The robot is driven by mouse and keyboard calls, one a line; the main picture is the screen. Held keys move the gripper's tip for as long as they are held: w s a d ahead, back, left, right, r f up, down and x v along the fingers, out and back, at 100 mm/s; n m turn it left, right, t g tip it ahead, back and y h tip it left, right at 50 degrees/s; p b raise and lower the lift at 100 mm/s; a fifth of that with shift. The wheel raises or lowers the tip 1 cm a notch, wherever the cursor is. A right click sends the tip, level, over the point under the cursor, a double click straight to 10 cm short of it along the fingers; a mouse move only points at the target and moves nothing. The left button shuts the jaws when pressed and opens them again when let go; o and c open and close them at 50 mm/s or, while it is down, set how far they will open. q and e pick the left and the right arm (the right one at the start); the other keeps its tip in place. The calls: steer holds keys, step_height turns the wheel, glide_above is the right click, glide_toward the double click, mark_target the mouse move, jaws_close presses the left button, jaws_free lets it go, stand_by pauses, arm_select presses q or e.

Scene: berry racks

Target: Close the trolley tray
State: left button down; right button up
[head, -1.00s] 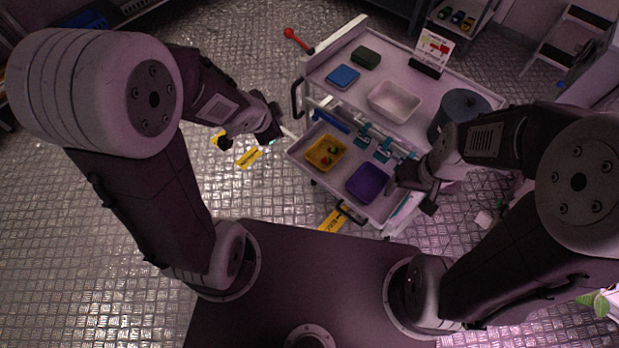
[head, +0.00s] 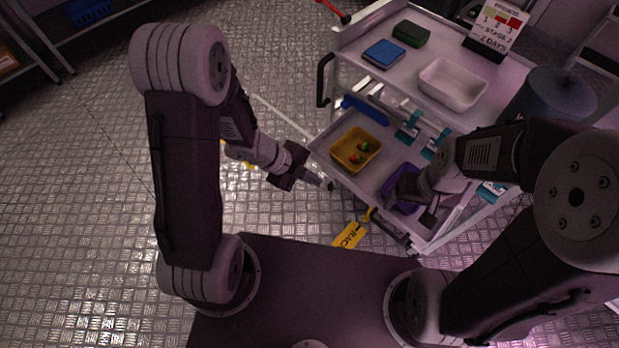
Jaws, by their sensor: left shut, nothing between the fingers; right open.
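The white trolley (head: 398,66) stands at the upper right. Its tray (head: 323,141) is pulled out toward me below the top shelf. The tray holds a yellow bin (head: 376,134) with red and green berries, a purple bin (head: 389,183) partly hidden by my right arm, and blue-green items along its back. My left gripper (head: 317,180) is shut and empty, close to the tray's front left corner; I cannot tell whether it touches. My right gripper (head: 423,209) is open over the tray's right part, near the purple bin.
Floor to the left is clear.

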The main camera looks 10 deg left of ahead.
mark_target(343, 181)
arm_select(q)
steer(key=shift+w+d+f+b, duration=0.45)
steer(key=shift+w+d+f, duration=0.5)
steer(key=shift+w+d, duration=0.25)
steer(key=shift+w+d+f+b, duration=0.4)
steer(key=shift+w+d+f, duration=0.55)
steer(key=shift+d, duration=0.35)
arm_select(e)
step_height(343, 181, down, 3)
steer(key=shift+r, duration=0.1)
